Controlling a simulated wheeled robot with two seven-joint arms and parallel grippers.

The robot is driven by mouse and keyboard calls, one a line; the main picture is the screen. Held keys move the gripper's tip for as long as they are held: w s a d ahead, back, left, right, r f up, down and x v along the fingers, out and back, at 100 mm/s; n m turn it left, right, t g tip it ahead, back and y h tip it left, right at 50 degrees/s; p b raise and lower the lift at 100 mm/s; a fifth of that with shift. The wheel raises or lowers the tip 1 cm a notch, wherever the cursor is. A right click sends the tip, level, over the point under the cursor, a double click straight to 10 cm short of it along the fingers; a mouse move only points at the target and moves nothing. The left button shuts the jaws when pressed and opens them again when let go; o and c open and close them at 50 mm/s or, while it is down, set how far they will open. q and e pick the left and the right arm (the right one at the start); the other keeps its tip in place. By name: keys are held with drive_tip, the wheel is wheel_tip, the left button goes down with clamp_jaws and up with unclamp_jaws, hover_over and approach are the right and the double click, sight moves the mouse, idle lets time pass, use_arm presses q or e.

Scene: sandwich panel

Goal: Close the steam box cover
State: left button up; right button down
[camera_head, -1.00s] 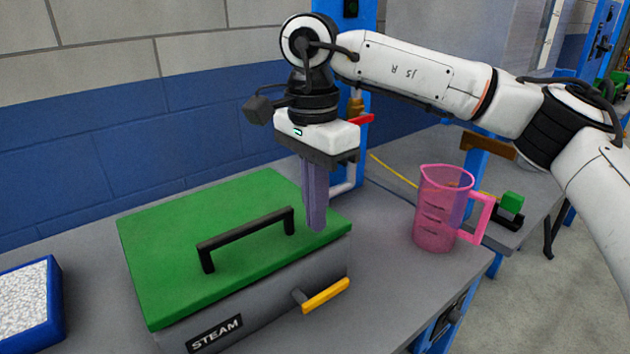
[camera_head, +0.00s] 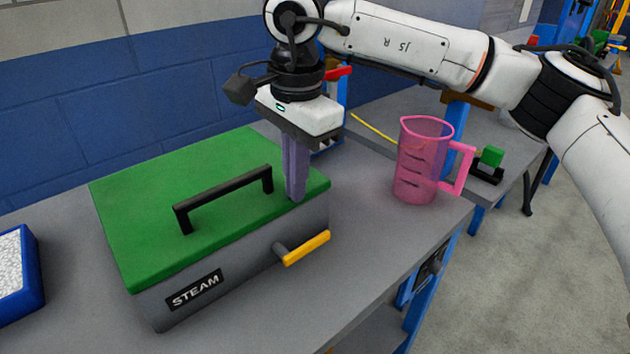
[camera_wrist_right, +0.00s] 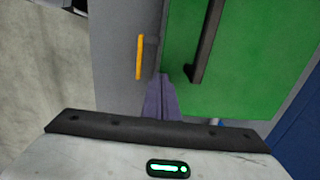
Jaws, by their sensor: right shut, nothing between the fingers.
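The steam box (camera_head: 235,268) is a grey box with a STEAM label and a yellow side handle (camera_head: 306,248). Its green cover (camera_head: 130,205) lies flat on top, down on the box, with a black bar handle (camera_head: 225,192). My right gripper (camera_head: 295,196) is shut and empty, pointing down at the cover's right part, beside the black handle's right end. Whether the fingertips touch the cover I cannot tell. In the right wrist view the shut fingers (camera_wrist_right: 162,98) are by the cover's edge, between the yellow handle and the black handle. My left gripper is not in view.
A pink measuring jug (camera_head: 420,165) stands on the grey table (camera_head: 375,235) to the right. A blue tray of white grains (camera_head: 20,270) is at the left edge. A blue and grey wall (camera_head: 120,120) rises behind. The table between box and jug is clear.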

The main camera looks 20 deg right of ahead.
drive_tip(key=shift+s+a+f, duration=0.1)
drive_tip(key=shift+s+f, duration=0.15)
drive_tip(key=shift+f, duration=0.6)
drive_tip(key=r+p, duration=0.1)
drive_tip(key=r, duration=0.1)
drive_tip(key=r+p, duration=0.3)
drive_tip(key=r, duration=0.1)
drive_tip(key=shift+w+r, duration=0.25)
drive_tip(key=shift+r, duration=0.05)
wheel_tip(320, 180, up, 9)
